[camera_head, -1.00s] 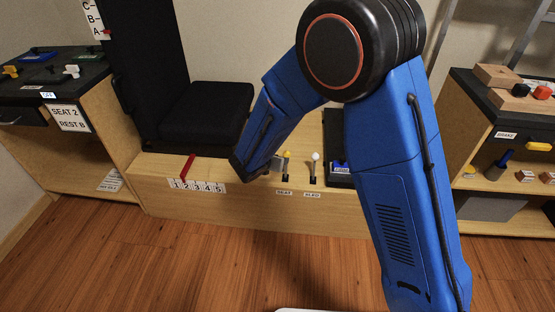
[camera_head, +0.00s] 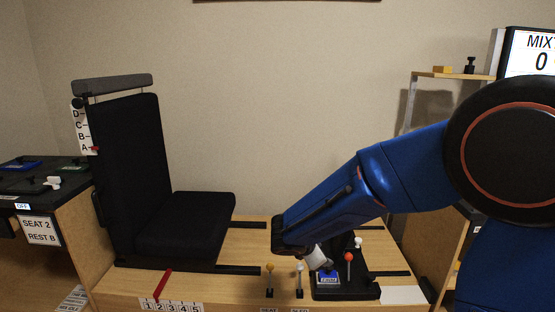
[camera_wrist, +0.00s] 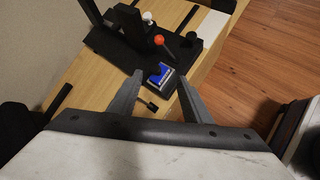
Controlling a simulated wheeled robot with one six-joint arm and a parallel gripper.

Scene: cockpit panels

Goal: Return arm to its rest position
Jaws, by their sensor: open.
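My blue arm reaches in from the right in the head view, its end low over the wooden platform (camera_head: 250,240). My gripper (camera_wrist: 158,88) shows in the wrist view with its two grey fingers spread and nothing between them. In that view, a blue button (camera_wrist: 160,76) on a black base (camera_wrist: 120,50) lies beyond the fingertips. The same blue button (camera_head: 327,278) shows in the head view just below the arm's end. In the head view the fingers are mostly hidden by the arm's end.
A red-knobbed lever (camera_head: 349,258) stands on the black base, close to the arm's end. A black seat (camera_head: 185,222) stands further left. A shelf (camera_head: 450,76) and a MIX screen (camera_head: 535,52) are at the right.

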